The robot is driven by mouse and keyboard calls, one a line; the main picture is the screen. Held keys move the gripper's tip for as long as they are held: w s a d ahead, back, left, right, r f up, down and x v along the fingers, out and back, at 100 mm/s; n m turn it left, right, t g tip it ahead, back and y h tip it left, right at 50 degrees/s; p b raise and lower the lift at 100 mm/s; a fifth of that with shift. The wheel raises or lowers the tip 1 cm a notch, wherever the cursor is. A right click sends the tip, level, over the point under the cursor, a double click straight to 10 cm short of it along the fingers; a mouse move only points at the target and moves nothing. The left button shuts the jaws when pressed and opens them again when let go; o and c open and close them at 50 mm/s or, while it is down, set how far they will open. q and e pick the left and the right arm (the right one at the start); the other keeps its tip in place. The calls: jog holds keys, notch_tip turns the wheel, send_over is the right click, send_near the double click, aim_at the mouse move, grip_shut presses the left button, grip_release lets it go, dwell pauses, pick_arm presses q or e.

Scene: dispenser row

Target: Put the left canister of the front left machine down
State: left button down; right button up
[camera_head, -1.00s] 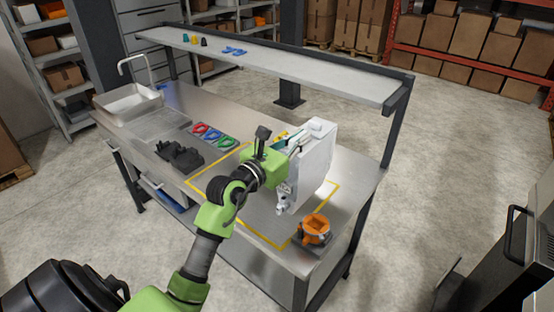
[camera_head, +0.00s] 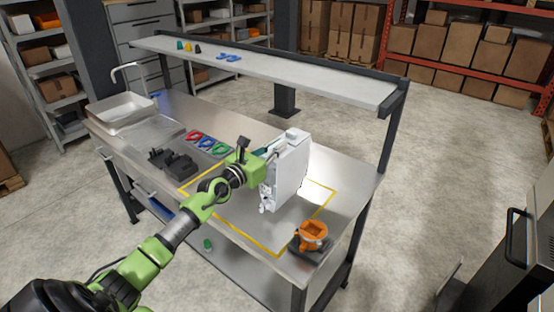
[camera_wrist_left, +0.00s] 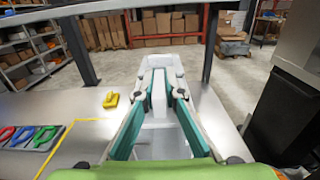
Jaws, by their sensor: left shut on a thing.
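My left gripper (camera_head: 268,152) is shut on the upper part of a white, box-shaped canister (camera_head: 287,178) with a small spout low at its front. The canister is upright over the yellow-outlined area (camera_head: 319,212) of the steel bench (camera_head: 345,170). I cannot tell whether its base touches the bench. In the left wrist view the gripper's teal-padded fingers (camera_wrist_left: 160,85) converge on the white canister (camera_wrist_left: 155,140), covering part of it. My right gripper is not in view.
An orange ring-shaped part on a dark base (camera_head: 312,237) stands at the bench's right front corner. A black holder (camera_head: 172,162) and red, blue and green rings (camera_head: 207,143) lie left. A raised shelf (camera_head: 270,62) runs along the back. A yellow piece (camera_wrist_left: 111,99) lies behind.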

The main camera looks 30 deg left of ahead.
pick_arm(q)
jog(key=shift+a+f+b, duration=0.15)
jog(key=shift+f+b, duration=0.8)
jog(key=shift+f, duration=0.6)
jog(key=shift+f, duration=0.15)
jog(key=c, duration=2.1)
grip_release()
jog(key=shift+c, duration=0.2)
jog(key=s, duration=1.2)
jog(key=shift+a, duration=0.4)
